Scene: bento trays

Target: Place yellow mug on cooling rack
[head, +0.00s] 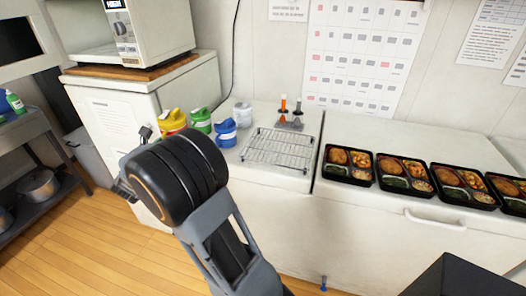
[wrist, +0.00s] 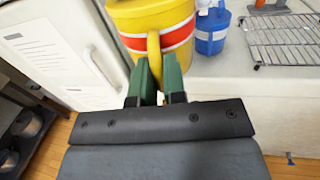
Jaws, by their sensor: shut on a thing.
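The yellow mug (head: 172,121) has a red and white band and stands upright at the left end of the row of mugs. In the wrist view the yellow mug (wrist: 152,20) is cut off by the top edge. My gripper (wrist: 157,75) is shut on its handle, with a green finger on each side. In the head view my own wrist hides most of the gripper. The wire cooling rack (head: 280,149) lies empty on the counter to the right of the mugs. It shows partly in the wrist view (wrist: 287,40). I cannot tell whether the mug touches the counter.
A green mug (head: 200,120), a blue mug (head: 226,132) and a whitish mug (head: 242,113) stand between the yellow mug and the rack. Orange- and grey-topped items (head: 290,113) stand behind the rack. Several filled bento trays (head: 348,180) line the counter to the right.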

